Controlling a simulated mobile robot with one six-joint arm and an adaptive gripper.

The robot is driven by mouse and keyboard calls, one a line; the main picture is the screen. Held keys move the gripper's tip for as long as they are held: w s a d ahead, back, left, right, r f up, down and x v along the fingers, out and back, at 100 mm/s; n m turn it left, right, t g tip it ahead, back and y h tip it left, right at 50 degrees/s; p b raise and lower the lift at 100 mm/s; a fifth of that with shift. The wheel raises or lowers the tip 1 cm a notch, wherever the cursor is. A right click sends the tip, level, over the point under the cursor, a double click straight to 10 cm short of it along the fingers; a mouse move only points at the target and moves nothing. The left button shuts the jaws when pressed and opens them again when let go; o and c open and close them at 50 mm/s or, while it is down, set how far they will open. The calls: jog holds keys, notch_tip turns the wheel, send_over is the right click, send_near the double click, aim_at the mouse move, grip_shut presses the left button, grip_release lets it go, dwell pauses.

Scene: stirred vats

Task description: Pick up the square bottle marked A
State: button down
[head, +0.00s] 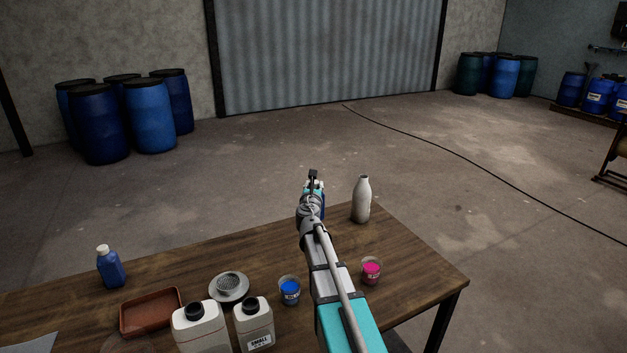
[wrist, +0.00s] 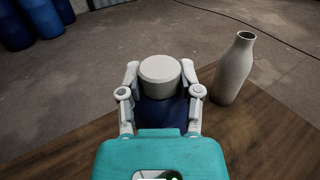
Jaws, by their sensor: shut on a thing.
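In the wrist view, my gripper (wrist: 160,74) is shut on a dark blue bottle (wrist: 163,112) with a broad pale cap between the fingers. Its shape and any letter on it are hidden. In the head view, my gripper (head: 314,183) is near the table's far edge, and my arm hides most of the bottle. I cannot tell whether the bottle touches the table. Another blue bottle (head: 111,269) with a white cap stands at the table's left; no letter is readable on it.
A pale bottle (head: 361,200) stands close to the right of my gripper. A pink cup (head: 371,271), a blue cup (head: 289,291), a metal strainer (head: 229,286), two white jugs (head: 201,331) and a brown tray (head: 124,318) are on the wooden table (head: 195,262).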

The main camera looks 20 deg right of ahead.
aim_at(315, 184)
jog(key=shift+s+a+r+p, duration=0.15)
jog(key=shift+s+a+r, duration=0.1)
jog(key=shift+s, duration=0.2)
jog(key=shift+s+a+r+p, duration=0.1)
jog(key=shift+s+r, duration=0.1)
jog(key=shift+s, duration=0.3)
jog(key=shift+s+a+r+p, duration=0.15)
jog(key=shift+s+a+r, duration=0.1)
jog(key=shift+s, duration=0.2)
